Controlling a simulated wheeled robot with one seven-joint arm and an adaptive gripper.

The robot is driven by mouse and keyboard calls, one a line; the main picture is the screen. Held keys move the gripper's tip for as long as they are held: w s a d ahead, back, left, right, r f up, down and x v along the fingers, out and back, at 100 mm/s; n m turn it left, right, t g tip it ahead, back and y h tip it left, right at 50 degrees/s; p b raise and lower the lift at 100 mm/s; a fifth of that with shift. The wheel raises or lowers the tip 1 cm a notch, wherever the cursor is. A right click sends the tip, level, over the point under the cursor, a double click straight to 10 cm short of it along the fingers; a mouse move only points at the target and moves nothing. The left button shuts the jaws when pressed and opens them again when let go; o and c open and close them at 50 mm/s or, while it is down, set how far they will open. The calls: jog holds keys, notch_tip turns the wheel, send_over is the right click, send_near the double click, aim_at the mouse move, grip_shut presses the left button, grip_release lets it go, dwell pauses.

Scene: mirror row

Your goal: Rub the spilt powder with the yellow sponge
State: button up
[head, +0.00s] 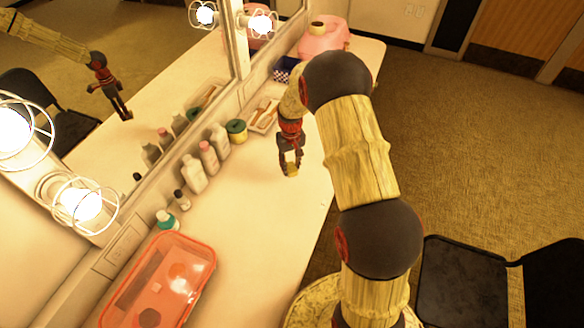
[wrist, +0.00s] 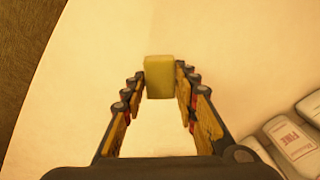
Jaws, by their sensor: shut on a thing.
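My gripper (head: 290,160) is over the pale counter (head: 245,220), pointing down. Its two fingers are shut on the yellow sponge (head: 292,171). In the wrist view the sponge (wrist: 160,78) is an upright yellow block between the fingertips of my gripper (wrist: 160,84). Whether the sponge touches the counter I cannot tell. I cannot make out the spilt powder for certain on the pale top in either view.
Several pale bottles (head: 194,175) stand along the mirror, left of my gripper. A green-and-yellow tub (head: 236,131) and a tray (head: 264,114) are behind. A clear red-orange box (head: 160,285) is at the front left. A black chair (head: 462,283) stands right of the counter.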

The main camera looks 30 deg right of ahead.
jog(key=shift+r+p, duration=0.7)
jog(key=shift+r, duration=0.75)
